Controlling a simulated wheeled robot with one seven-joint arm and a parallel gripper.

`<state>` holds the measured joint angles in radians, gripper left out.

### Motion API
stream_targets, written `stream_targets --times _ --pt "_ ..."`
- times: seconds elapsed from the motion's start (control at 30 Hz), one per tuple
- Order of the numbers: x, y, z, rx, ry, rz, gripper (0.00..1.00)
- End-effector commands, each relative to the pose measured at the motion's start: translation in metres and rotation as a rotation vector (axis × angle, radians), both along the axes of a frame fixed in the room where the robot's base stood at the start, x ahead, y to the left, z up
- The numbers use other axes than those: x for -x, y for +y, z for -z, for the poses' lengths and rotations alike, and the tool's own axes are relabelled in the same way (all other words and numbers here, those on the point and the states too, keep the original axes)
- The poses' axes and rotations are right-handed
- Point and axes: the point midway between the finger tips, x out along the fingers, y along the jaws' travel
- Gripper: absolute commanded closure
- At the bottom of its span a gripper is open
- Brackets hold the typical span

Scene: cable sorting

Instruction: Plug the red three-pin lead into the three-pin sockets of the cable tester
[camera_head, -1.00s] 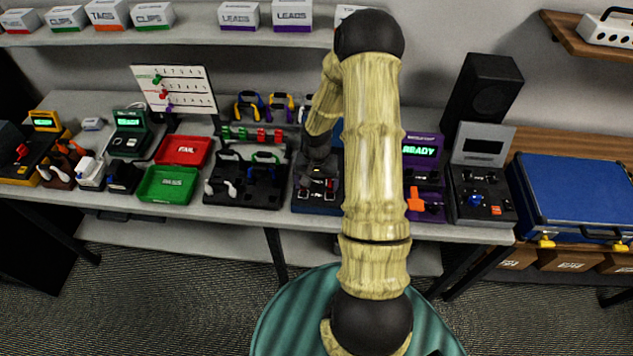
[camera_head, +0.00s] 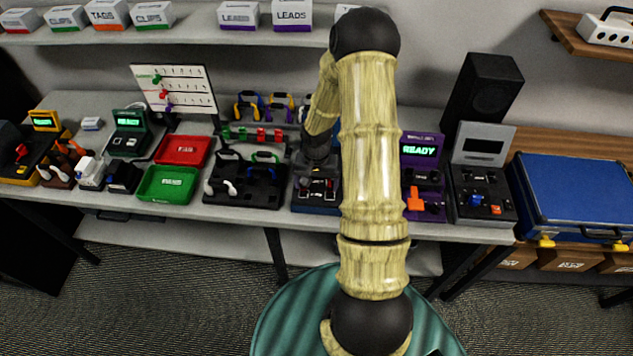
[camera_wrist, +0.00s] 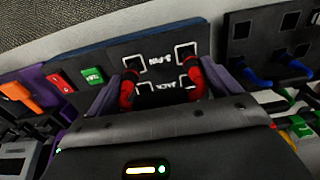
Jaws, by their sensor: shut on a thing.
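The cable tester (camera_head: 316,199) is a dark box at the middle of the bench. In the wrist view its panel (camera_wrist: 118,53) carries white-outlined sockets marked 3-PIN and JACK. My gripper (camera_wrist: 163,88) is over this panel, shut on the red three-pin lead (camera_wrist: 127,91). The lead's red ends show on the inner side of each finger, just below the 3-PIN outlines. Whether its pins touch the sockets is hidden. In the head view my wrist is above the tester's back part, and the fingers are too small to make out.
Left of the tester in the head view stands a black lead rack (camera_head: 240,198), with a green tray (camera_head: 168,198) and a red tray (camera_head: 183,151) beyond. Right of it, partly behind my arm, is a purple station (camera_head: 424,178) reading READY. A blue case (camera_head: 570,195) lies at far right.

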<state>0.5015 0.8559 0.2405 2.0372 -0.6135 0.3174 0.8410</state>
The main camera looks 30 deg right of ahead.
Motion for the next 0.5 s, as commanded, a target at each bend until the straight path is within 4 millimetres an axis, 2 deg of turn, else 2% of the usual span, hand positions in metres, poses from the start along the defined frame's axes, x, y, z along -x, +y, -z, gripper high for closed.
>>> stream_targets --times 0.5 --pt "0.0001 -0.0003 0.0056 0.001 0.001 0.0 0.36"
